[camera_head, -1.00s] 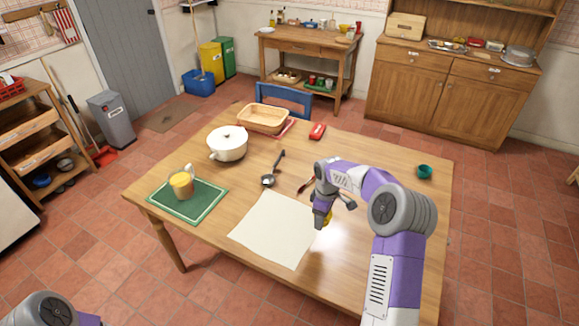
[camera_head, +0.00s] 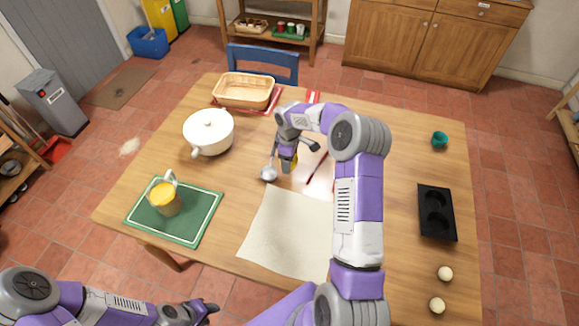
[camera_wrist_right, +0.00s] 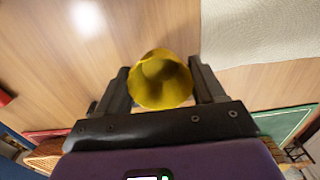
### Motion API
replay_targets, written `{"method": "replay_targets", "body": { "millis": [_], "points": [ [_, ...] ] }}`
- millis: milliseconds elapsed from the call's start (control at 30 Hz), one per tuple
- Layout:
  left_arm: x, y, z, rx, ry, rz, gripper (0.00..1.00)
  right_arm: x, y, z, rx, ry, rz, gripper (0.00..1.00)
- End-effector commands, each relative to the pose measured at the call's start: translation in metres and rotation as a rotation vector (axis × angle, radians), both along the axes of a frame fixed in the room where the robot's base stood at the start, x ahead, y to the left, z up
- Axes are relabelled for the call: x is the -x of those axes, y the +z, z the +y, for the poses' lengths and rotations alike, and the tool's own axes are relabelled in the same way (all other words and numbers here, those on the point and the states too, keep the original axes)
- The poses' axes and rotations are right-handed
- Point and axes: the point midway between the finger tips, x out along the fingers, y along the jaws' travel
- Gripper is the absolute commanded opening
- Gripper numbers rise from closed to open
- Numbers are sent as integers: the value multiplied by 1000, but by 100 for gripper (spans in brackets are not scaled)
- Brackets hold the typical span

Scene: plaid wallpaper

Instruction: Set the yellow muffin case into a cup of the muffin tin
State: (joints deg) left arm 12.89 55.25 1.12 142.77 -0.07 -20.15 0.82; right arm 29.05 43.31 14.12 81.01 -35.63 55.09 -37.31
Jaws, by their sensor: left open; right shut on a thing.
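The yellow muffin case (camera_wrist_right: 162,80) is between the two fingers of my right gripper (camera_wrist_right: 160,88), which is shut on it. In the head view, my right gripper (camera_head: 289,163) is over the middle of the table, beyond the cream paper sheet, with a bit of yellow showing beside its fingers. The black muffin tin (camera_head: 437,212) lies at the right side of the table, well to the right of my right gripper, and its visible cups look empty. My left gripper (camera_head: 207,311) is open at the bottom left, in front of the table.
A teal cup-shaped item (camera_head: 439,140) stands beyond the tin, and two pale balls (camera_head: 445,273) lie nearer.

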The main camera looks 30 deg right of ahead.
Motion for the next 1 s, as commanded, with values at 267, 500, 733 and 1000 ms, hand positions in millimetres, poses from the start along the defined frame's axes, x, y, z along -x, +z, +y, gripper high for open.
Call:
{"method": "replay_targets", "body": {
  "millis": [267,500,733,1000],
  "points": [
    [-1,-7,0,0,0,-1,43,0,-35,1,-1,1,2,40],
    [-1,-11,0,0,1,-2,43,0,-55,0,0,1,0,40],
    [-1,-12,0,0,1,-2,43,0,-57,0,0,1,0,40],
    [-1,-12,0,0,0,-1,43,0,-58,1,0,1,0,94]
  ]
}}
